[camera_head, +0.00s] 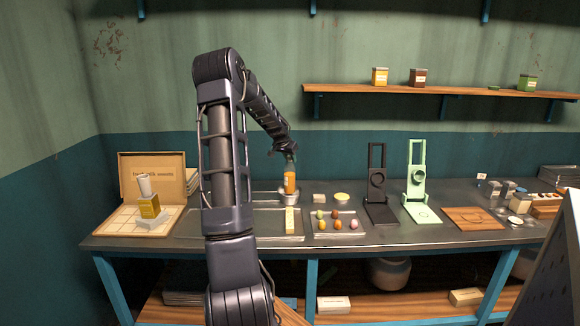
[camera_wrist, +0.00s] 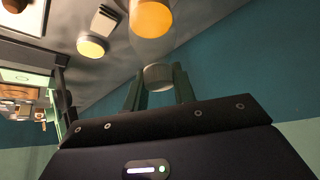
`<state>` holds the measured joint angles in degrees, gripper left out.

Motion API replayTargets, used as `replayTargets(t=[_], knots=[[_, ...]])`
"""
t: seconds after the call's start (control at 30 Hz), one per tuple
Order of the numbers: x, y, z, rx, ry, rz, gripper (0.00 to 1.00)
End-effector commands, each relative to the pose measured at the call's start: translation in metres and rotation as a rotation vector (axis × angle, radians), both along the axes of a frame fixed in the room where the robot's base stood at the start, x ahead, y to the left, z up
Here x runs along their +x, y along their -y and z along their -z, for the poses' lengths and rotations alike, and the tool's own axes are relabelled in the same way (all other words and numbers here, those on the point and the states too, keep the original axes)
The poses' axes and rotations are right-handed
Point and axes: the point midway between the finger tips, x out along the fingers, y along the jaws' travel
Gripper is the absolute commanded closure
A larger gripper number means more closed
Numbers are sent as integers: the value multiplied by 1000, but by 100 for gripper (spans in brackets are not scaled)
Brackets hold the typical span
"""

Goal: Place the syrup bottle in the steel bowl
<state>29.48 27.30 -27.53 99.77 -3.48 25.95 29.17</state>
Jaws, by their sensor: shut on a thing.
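The syrup bottle (camera_head: 290,184) is orange and stands upright under my gripper (camera_head: 290,158) in the head view. My gripper is shut on its upper end. In the wrist view, a pale round piece shows between the fingers of my gripper (camera_wrist: 158,88), and an orange rounded shape lies beyond at the top edge. My arm crosses the head view left of the bowl.
A small pale block (camera_head: 319,198) and a yellow disc (camera_head: 342,196) lie right of the bowl. A tray (camera_head: 365,232) of several round items is in front. Black (camera_head: 377,210) and green (camera_head: 420,213) stands rise farther right. An open box (camera_head: 118,215) is at left.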

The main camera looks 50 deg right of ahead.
Motion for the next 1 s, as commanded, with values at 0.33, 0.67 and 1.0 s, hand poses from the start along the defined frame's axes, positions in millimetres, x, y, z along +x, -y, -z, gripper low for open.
replayTargets(t=[0.33, 0.67, 1.0], knots=[[0, 0, 37, 0, -1, -1, 100], [0, 0, 39, 0, 0, 0, 100], [0, 0, 44, 0, 0, 0, 52]])
